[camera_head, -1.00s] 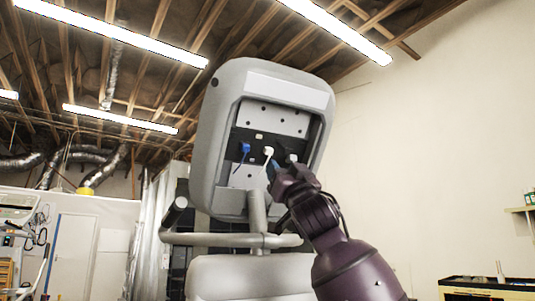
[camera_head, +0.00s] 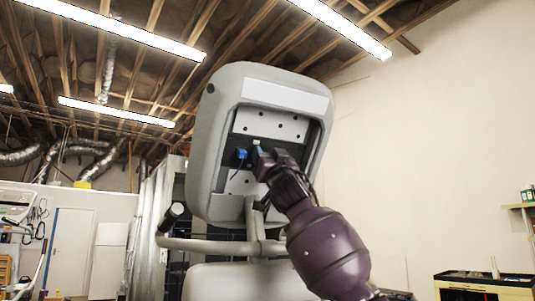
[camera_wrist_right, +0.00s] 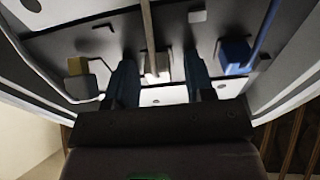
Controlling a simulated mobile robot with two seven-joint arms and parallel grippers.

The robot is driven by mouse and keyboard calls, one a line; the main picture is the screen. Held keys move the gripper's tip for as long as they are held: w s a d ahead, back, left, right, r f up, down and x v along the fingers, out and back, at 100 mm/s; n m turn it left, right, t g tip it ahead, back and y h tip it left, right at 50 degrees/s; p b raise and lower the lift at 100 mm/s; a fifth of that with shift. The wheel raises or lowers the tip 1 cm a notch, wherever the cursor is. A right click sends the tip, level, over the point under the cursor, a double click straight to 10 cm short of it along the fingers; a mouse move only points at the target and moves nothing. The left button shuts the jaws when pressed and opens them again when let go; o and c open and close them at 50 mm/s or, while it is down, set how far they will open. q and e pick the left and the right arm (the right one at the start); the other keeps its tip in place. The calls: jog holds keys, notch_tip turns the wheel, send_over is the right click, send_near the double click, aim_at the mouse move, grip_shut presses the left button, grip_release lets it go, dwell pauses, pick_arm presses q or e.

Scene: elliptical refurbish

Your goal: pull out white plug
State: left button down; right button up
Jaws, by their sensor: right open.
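The white plug (camera_wrist_right: 157,66) sits in the recessed back panel of the grey console (camera_head: 208,130), with a pale cable running up from it in the wrist view. My right gripper (camera_wrist_right: 159,70) is open, with one blue-grey finger on each side of the white plug. I cannot tell whether either finger touches it. In the head view my right gripper (camera_head: 261,156) is at the panel and hides most of the white plug. My left gripper is not in view.
A blue plug (camera_head: 241,154) is left of my gripper in the head view; it also shows in the wrist view (camera_wrist_right: 235,54). The console's raised rim surrounds the recess. Handlebars (camera_head: 205,245) are below.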

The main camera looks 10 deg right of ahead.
grip_shut()
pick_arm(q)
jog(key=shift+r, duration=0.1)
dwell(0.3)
pick_arm(e)
jog(key=shift+b+v, duration=0.85)
jog(key=shift+b, duration=0.05)
jog(key=shift+c, duration=1.2)
grip_release()
jog(key=shift+f, duration=0.1)
jog(key=shift+o, duration=1.2)
jog(key=shift+d, duration=0.1)
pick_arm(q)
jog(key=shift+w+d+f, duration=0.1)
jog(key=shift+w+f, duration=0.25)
